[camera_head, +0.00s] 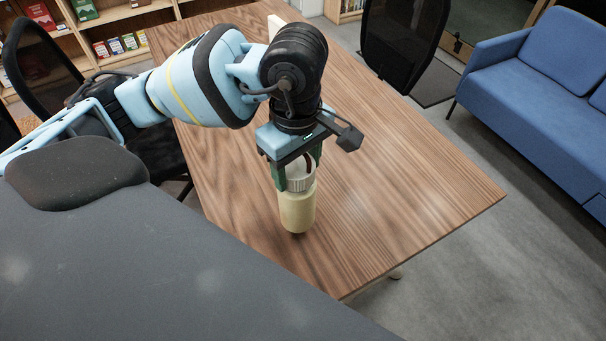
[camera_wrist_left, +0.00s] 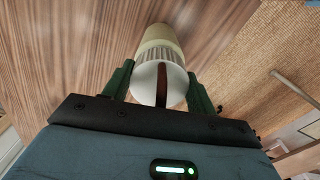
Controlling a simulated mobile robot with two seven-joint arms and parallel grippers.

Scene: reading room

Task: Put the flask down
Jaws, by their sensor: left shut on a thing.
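The flask (camera_head: 297,209) has a cream body and a ribbed white lid with a dark strap. It is upright over the wooden table (camera_head: 420,190), near the table's front edge. A small dark shadow lies at its base; I cannot tell whether it touches the table or hangs just above it. My left gripper (camera_head: 298,180) is shut on the flask from above, its green fingers on either side of the lid. In the left wrist view the flask (camera_wrist_left: 160,50) sits between the two fingers (camera_wrist_left: 160,88). My right gripper is not in view.
The tabletop right of the flask is clear. A pale object (camera_head: 276,25) stands at the table's far end, partly behind my arm. Black chairs (camera_head: 402,40) stand around the table. A blue sofa (camera_head: 545,85) is at the right, and bookshelves (camera_head: 120,25) are at the back left.

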